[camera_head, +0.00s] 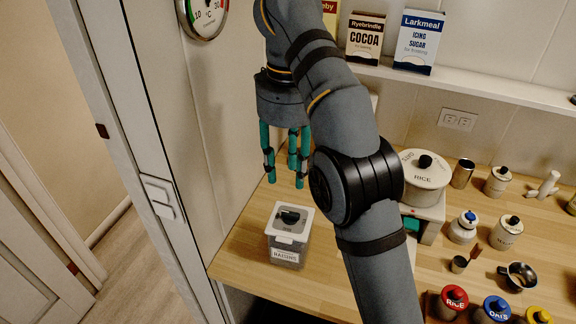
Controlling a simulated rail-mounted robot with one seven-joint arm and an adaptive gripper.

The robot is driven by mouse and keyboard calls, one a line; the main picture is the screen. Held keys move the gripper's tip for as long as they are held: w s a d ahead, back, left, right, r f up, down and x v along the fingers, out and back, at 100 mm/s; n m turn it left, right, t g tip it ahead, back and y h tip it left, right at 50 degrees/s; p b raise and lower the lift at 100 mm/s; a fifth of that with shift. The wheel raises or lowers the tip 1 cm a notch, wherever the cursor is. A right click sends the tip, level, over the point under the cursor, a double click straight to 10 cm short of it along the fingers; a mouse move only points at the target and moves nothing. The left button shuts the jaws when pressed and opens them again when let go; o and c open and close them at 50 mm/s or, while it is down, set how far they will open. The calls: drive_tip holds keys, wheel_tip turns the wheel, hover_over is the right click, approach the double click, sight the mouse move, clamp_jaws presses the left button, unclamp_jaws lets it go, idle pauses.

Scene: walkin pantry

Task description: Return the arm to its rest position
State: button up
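My arm (350,120) reaches up from the bottom of the view and bends over at the top. My gripper (285,182) hangs from its end, with teal fingers pointing down beside the wall. The fingers are spread apart, and I see nothing between them. The gripper appears above and behind a clear, white-lidded container labelled raisins (288,240), apart from it in the picture. My arm hides part of the counter and the wall behind it.
The wooden counter (240,262) is bare around the raisins container. A shelf (480,88) above holds a cocoa box (365,40) and an icing sugar box (418,42). A door frame (135,150) stands left.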

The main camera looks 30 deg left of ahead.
sight(288, 214)
idle(0.4)
wheel_tip(288, 214, down, 12)
drive_tip(key=shift+f, duration=0.1)
idle(0.8)
